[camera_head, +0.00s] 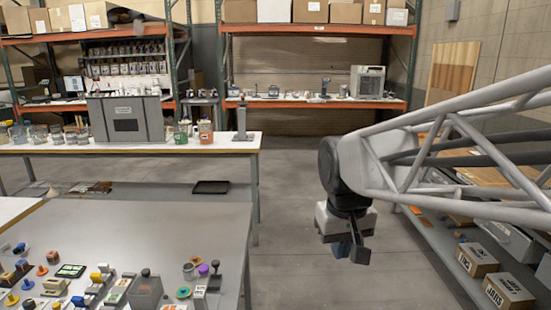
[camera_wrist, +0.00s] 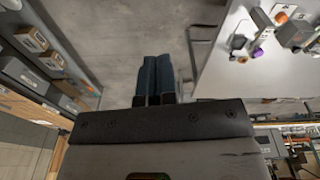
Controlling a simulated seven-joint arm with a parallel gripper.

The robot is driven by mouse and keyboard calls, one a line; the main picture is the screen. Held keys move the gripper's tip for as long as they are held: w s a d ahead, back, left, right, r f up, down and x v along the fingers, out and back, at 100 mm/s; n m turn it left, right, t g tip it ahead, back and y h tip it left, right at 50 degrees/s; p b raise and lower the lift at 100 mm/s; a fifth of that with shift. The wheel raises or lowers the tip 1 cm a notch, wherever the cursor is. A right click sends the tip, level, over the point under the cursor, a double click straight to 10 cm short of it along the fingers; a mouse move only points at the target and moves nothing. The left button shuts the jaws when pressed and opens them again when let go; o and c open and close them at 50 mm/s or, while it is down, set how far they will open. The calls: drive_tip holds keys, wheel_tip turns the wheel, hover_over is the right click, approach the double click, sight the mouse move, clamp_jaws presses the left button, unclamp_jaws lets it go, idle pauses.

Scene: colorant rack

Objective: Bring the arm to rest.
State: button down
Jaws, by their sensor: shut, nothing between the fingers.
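My gripper (camera_head: 350,248) hangs at the end of my arm, over the open floor right of the grey table. Its fingers point down and hold nothing. In the wrist view the two dark blue fingers of my gripper (camera_wrist: 156,78) lie side by side, closed together, with bare floor beyond them. The gripper touches nothing in either view.
The grey table (camera_head: 170,235) at the lower left bears several small coloured parts. A white-topped bench (camera_head: 235,143) stands behind it. A shelf with boxes (camera_head: 478,259) is at the right. The concrete floor (camera_head: 300,190) between them is clear.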

drive_tip(key=s+d+f+m, duration=0.1)
drive_tip(key=s+d+f, duration=0.1)
drive_tip(key=s, duration=0.4)
drive_tip(key=s+d+f+m+t, duration=0.1)
drive_tip(key=s+d+f, duration=0.2)
drive_tip(key=s, duration=0.4)
drive_tip(key=shift+d+f, duration=0.35)
drive_tip(key=shift+d, duration=0.3)
